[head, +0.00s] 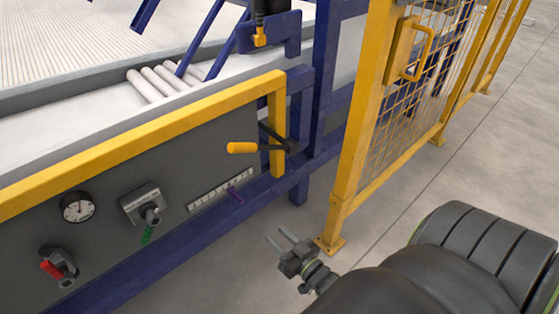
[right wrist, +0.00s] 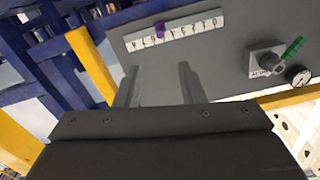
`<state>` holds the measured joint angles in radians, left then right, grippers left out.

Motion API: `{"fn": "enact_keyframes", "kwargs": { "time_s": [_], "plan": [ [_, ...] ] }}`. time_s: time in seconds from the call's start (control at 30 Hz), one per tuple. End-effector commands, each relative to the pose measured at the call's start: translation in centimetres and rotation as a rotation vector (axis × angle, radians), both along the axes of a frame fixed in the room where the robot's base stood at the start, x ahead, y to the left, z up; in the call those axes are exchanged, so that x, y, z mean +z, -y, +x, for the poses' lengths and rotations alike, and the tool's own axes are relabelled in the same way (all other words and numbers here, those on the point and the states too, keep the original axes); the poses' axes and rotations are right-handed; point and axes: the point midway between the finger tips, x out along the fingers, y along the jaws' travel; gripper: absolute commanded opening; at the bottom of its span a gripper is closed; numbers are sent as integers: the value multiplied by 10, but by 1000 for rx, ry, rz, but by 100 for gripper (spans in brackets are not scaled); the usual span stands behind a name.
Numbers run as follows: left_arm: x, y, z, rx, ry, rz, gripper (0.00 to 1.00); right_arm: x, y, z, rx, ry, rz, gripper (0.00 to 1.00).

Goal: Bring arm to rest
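My right gripper (head: 276,234) hangs in free air above the grey floor, in front of the machine's lower blue beam. Its two fingers are apart with nothing between them. In the right wrist view the open fingers (right wrist: 157,78) point toward the grey control panel (right wrist: 225,45), apart from it as far as I can tell. My right arm (head: 400,290) comes in from the lower right of the head view. My left gripper is not in view. Several light pipes (head: 165,82) lie side by side on the machine bed.
The panel carries a gauge (head: 77,207), a red switch (head: 52,267), a green-handled knob (head: 147,212) and a purple slider (head: 235,194). A yellow-handled lever (head: 242,148) sticks out. A yellow mesh fence (head: 350,150) stands right of it. Floor to the right is clear.

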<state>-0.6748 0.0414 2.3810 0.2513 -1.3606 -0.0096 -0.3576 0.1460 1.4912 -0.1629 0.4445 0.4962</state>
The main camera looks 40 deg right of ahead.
Motion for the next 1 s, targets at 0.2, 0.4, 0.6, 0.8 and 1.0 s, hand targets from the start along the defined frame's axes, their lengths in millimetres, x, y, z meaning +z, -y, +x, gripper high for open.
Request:
{"fn": "enact_keyframes", "kwargs": {
  "time_s": [0.2,0.4,0.6,0.8,1.0],
  "plan": [
    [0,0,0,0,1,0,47,0,0,0,0,0,0,36],
    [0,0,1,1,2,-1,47,0,1,0,-9,-13,-1,36],
    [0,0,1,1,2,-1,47,-3,7,-7,-81,-151,-9,36],
    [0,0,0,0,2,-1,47,-7,9,-30,-146,-391,-11,36],
    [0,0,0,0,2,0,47,-5,-2,-66,-142,-639,-3,36]
  ]
}}
